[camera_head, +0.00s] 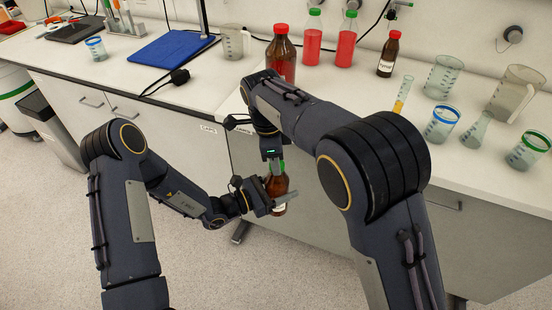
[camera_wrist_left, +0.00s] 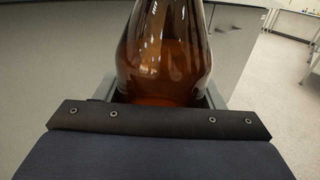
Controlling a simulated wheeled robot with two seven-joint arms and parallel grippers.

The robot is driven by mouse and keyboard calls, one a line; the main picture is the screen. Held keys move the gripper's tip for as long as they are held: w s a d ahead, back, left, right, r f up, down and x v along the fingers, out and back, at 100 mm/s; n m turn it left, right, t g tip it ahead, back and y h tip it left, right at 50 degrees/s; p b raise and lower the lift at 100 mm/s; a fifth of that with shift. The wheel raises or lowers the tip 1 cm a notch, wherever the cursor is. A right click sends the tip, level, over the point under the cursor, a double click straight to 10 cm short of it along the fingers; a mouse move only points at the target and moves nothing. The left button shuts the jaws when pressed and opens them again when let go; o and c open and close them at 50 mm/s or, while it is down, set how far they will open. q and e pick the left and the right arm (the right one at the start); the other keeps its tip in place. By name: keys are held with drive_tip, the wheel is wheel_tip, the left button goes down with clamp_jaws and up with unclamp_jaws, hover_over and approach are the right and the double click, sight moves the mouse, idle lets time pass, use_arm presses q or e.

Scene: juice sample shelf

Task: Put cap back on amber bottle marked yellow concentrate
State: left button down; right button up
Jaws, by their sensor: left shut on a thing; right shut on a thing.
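An amber bottle (camera_head: 277,185) with a partly visible white label is held upright in front of the bench; the label's writing is too small to read. My left gripper (camera_head: 279,200) is shut around its body. The bottle's brown glass (camera_wrist_left: 163,50) fills the middle of the left wrist view, between the fingers of the left gripper (camera_wrist_left: 160,95). A green cap (camera_head: 282,166) is at the bottle's top. My right gripper (camera_head: 271,158) points down from above and is shut on this cap. I cannot tell whether the cap is seated on the neck.
On the bench stand a large brown bottle (camera_head: 281,55), two red bottles (camera_head: 312,45) with green caps and a small amber bottle (camera_head: 388,58). Glassware and a beige jug (camera_head: 512,95) fill the right side. A blue mat (camera_head: 172,48) lies left. The floor below is clear.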

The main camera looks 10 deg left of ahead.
drive_tip(key=m, duration=0.6)
drive_tip(key=shift+w+g, duration=0.15)
drive_tip(key=shift+g, duration=0.25)
drive_tip(key=m, duration=0.7)
drive_tip(key=shift+d+f+g+y, duration=0.1)
drive_tip(key=shift+g+y, duration=0.2)
drive_tip(key=shift+m, duration=0.9)
drive_tip(key=o, duration=0.9)
drive_tip(key=shift+o, duration=0.2)
drive_tip(key=shift+r, duration=2.35)
